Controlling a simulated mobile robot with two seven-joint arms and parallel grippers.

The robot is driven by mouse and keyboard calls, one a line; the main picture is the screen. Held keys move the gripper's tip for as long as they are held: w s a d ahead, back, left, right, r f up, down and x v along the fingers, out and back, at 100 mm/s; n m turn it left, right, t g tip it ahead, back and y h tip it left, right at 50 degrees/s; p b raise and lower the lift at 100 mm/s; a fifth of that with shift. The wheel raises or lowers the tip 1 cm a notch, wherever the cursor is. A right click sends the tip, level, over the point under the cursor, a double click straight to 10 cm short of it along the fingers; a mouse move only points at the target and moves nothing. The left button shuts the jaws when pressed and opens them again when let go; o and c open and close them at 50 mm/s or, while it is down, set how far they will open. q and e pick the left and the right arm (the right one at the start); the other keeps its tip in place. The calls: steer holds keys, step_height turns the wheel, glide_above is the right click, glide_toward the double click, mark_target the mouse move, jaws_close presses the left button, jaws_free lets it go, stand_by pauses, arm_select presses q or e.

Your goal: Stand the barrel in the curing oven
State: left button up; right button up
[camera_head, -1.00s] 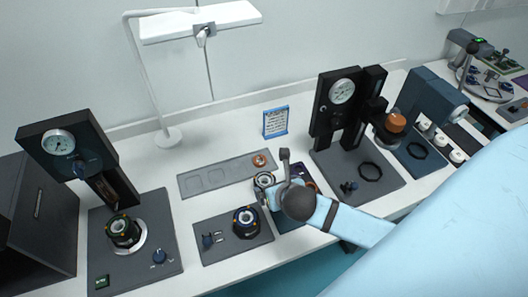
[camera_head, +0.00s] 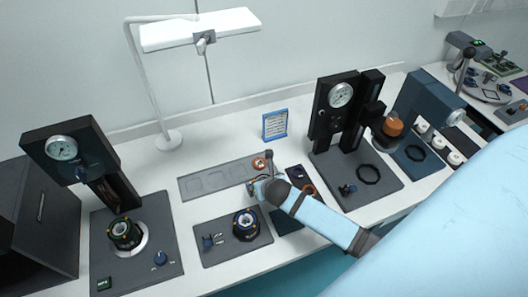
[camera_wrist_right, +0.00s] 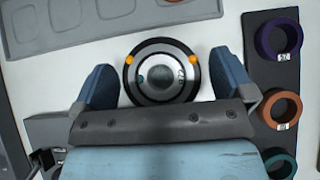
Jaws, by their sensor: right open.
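A round black barrel with a glass centre, a pale ring and two orange dots (camera_wrist_right: 162,71) stands upright on the white table in the right wrist view. My right gripper (camera_wrist_right: 164,76) is open, with one blue finger on each side of the barrel and a visible gap at both sides. In the head view the right gripper (camera_head: 261,187) is low over the table and mostly hides the barrel. A dark box with a handle on its front (camera_head: 42,222), possibly the curing oven, stands at the far left. My left gripper is not in view.
A grey tray with shallow recesses (camera_head: 209,180) lies behind the gripper. A plate with a dark-blue ringed part (camera_head: 245,223) is in front. Coloured rings (camera_wrist_right: 281,109) lie on a dark strip to the right. Gauge stands (camera_head: 62,148) rise at left and right, and a lamp (camera_head: 201,30) overhangs.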

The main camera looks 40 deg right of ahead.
steer(key=shift+w+f, duration=0.1)
steer(key=shift+f, duration=0.05)
steer(key=c, duration=1.1)
steer(key=shift+o, duration=0.2)
